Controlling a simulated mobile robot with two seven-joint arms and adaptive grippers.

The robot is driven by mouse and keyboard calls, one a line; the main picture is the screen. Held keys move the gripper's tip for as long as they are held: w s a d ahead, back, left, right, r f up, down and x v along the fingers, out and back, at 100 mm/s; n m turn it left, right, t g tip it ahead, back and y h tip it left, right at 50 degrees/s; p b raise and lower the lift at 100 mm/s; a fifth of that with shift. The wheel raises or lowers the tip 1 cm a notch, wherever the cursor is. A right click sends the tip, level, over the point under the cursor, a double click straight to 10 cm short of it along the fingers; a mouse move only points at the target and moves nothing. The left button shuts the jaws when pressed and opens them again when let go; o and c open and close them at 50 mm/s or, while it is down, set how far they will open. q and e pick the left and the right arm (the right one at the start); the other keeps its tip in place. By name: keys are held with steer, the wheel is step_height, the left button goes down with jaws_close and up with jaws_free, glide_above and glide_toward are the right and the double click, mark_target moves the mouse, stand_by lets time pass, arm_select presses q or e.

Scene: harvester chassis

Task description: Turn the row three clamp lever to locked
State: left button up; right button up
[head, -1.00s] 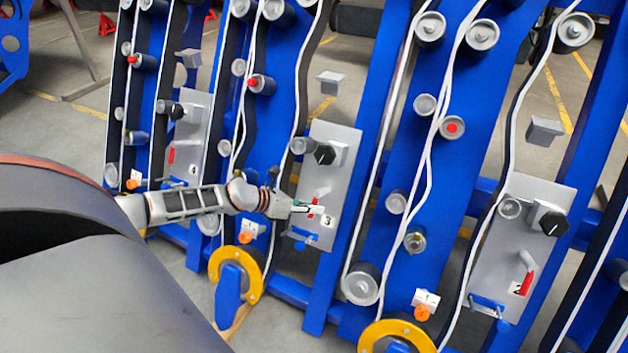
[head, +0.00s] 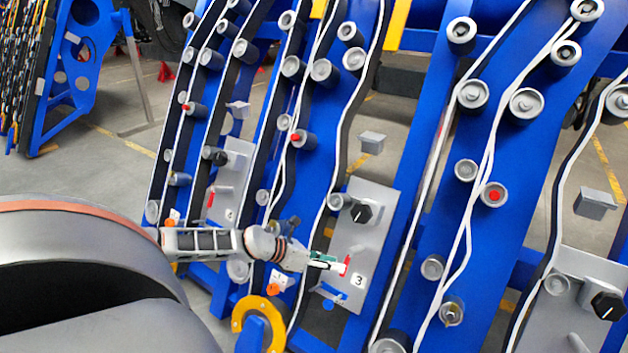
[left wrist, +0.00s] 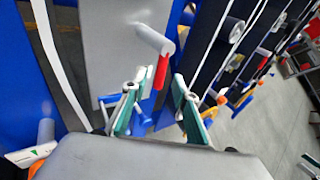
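The row three plate (head: 371,225) is a grey panel marked with a "3" label (head: 359,281). Its clamp lever (head: 347,263) has a red handle, partly hidden by my fingertips in the head view. In the left wrist view the lever's red handle (left wrist: 161,72) slants down from a light grey arm and stands between the finger lines, just beyond the tips. My left gripper (head: 334,265) is at the lever; its two fingers are apart in the left wrist view (left wrist: 155,98). Contact with the lever cannot be told. My right gripper is out of view.
A black knob (head: 361,213) sits above the lever on the same plate, and a blue bracket (head: 333,302) lies below. Blue uprights (head: 415,200) with rollers and white strips stand on both sides. A yellow ring (head: 259,318) is below left.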

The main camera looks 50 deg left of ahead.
arm_select(q)
steer(key=v, duration=0.7)
stand_by(0.3)
stand_by(0.4)
